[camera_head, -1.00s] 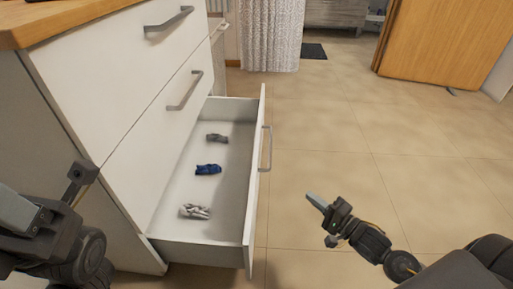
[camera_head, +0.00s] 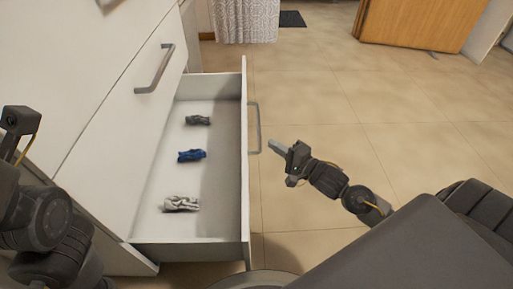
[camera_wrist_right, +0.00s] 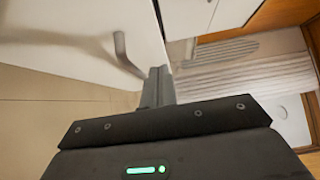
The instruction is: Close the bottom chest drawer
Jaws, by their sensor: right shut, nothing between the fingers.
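The bottom chest drawer (camera_head: 245,215) is pulled well out of the white chest, with its front panel facing right. Its grey bar handle (camera_head: 257,128) is on the outer face, and a handle also shows in the right wrist view (camera_wrist_right: 122,52). My right gripper (camera_head: 276,146) is shut and empty, just right of the handle, apparently apart from it. Its closed fingers show in the right wrist view (camera_wrist_right: 158,85), near the handle's end. Part of my left arm is at the left edge; its fingertips are out of view.
Grey (camera_head: 198,120), blue (camera_head: 192,155) and white (camera_head: 181,203) folded cloth-like items lie in the drawer. A closed drawer with a handle (camera_head: 155,70) is above. A wooden door or panel (camera_head: 415,22) stands far right. The tiled floor between is clear.

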